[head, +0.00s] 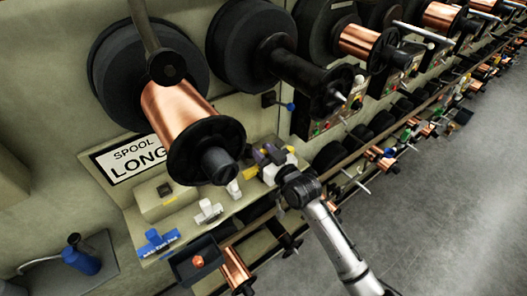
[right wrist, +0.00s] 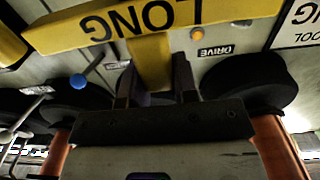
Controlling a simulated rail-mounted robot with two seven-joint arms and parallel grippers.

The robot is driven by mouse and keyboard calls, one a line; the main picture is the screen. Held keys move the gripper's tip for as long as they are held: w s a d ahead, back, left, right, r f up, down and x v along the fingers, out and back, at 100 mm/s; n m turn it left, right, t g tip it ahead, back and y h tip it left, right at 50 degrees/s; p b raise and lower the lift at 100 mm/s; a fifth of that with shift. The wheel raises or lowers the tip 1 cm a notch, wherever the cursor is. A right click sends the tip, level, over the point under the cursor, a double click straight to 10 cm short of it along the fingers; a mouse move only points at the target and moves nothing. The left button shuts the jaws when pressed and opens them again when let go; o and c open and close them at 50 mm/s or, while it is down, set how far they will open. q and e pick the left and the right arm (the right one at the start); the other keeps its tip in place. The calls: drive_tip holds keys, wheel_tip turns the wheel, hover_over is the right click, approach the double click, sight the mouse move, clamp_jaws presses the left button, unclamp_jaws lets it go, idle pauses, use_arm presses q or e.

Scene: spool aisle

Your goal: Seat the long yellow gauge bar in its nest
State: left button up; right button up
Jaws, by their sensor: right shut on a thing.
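The long yellow gauge bar (right wrist: 165,30) spans the top of the right wrist view, with LONG printed upside down on it. Its yellow stem is between the two dark fingers of my right gripper (right wrist: 154,85), which is shut on it. In the head view my right gripper (head: 285,180) is beside the shelf at the spool station, and small yellow parts show near it, partly hidden. A sign reading SPOOL and LONG (head: 133,160) stands behind the shelf. I cannot make out the bar's nest for certain. My left gripper is not in view.
A large copper spool (head: 178,108) overhangs the shelf. On the shelf are a beige block (head: 165,197), a white T-shaped piece (head: 208,211) and a blue one (head: 157,243). A dark bin (head: 194,262) hangs in front. The grey floor at right is clear.

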drive_tip(key=shift+f+b, duration=0.3)
drive_tip(key=shift+f, duration=0.35)
idle(0.4)
idle(0.5)
drive_tip(key=shift+p, duration=0.35)
idle(0.4)
drive_tip(key=shift+f, duration=0.1)
idle(0.6)
